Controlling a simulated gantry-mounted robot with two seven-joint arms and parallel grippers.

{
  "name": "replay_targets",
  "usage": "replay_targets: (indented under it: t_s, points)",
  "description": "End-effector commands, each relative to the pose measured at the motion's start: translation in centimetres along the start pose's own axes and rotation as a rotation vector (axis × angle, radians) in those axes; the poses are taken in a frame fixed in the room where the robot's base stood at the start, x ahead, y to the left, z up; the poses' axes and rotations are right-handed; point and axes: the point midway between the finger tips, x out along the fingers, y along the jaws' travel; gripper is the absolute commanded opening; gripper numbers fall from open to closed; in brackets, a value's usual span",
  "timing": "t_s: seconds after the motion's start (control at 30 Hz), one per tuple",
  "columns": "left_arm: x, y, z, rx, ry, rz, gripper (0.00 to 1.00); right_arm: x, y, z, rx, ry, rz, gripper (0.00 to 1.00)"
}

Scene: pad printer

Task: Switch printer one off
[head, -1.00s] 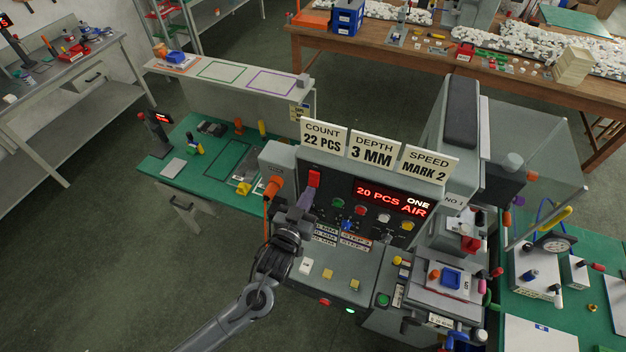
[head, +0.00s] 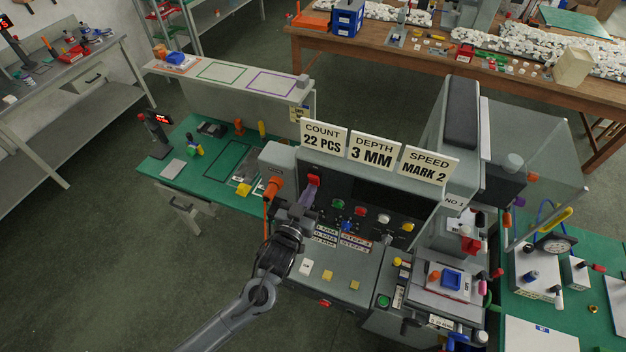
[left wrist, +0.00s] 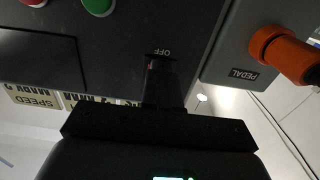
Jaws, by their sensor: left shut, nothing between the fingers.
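Printer one is the grey machine with the NO 1 plate (head: 455,202). Its display (head: 385,200) is dark. The red power switch (head: 313,181) sits at the upper left of its panel. My left gripper (head: 306,198) is shut and empty, with its tips at the switch. In the left wrist view the gripper (left wrist: 160,80) covers most of the switch, just below an OFF label (left wrist: 159,52); only a sliver of red shows. I cannot tell whether the tips still touch it. My right gripper is not in view.
An orange PEDAL plug (head: 273,187) juts out left of the switch; it also shows in the left wrist view (left wrist: 285,52). Count, depth and speed cards (head: 373,150) stand on top. Coloured buttons (head: 360,211) lie to the right of the switch.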

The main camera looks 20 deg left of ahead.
Motion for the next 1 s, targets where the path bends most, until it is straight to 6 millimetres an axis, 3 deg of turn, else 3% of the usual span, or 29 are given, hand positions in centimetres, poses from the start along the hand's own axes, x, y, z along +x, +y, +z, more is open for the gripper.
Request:
replay_targets:
  t_s: [0.53, 0.77, 1.0]
  points:
    - [-3.8, 0.0, -0.1, 0.0, -0.001, 0.0, 0.0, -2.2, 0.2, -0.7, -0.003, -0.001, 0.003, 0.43]
    - [-4.7, 0.0, 0.2, 0.0, -0.001, 0.0, 0.0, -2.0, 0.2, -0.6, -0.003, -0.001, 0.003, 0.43]
    - [-8.1, 0.0, 0.4, 0.0, -0.003, 0.001, 0.0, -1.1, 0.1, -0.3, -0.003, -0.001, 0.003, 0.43]
